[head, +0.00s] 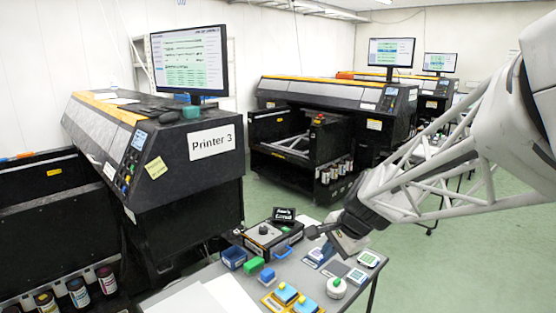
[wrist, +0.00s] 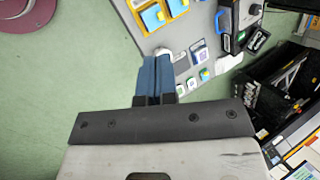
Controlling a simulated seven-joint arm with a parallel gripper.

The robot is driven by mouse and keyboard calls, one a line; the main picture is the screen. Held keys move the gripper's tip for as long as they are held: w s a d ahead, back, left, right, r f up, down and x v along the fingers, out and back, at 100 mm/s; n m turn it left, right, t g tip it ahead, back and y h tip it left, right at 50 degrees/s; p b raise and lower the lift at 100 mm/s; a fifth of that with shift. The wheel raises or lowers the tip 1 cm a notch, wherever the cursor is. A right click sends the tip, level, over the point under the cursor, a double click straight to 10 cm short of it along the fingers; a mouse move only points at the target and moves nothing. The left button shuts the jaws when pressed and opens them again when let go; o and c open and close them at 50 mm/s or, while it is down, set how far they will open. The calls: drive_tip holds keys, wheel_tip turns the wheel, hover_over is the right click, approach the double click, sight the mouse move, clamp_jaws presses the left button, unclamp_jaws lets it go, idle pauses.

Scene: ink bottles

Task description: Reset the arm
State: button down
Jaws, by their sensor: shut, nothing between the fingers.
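My gripper (head: 322,238) hangs at the end of my arm, above the right part of the grey table (head: 310,270) in the head view. It points toward the left and is apart from the items below it. In the wrist view my gripper (wrist: 155,62) shows two blue fingers side by side, shut with nothing between them. Several ink bottles (head: 78,292) stand in the rack at the lower left of the head view, far from my gripper.
The table holds a black control box (head: 271,238), a blue bin (head: 233,257), yellow trays (head: 285,296) with blue blocks, a green-topped white button (head: 336,288) and small cards. The Printer 3 machine (head: 160,150) stands at left. Green floor (head: 440,270) at right is clear.

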drive_tip(key=s+d+r+n+h, duration=0.1)
drive_tip(key=s+n, duration=0.4)
drive_tip(key=s, duration=0.7)
drive_tip(key=s+d+r+n+h, duration=0.2)
drive_tip(key=s+d+n, duration=0.3)
drive_tip(key=s, duration=0.7)
drive_tip(key=shift+s+r+n+h, duration=0.15)
drive_tip(key=shift+r+n+h, duration=0.15)
drive_tip(key=shift+n+h, duration=0.35)
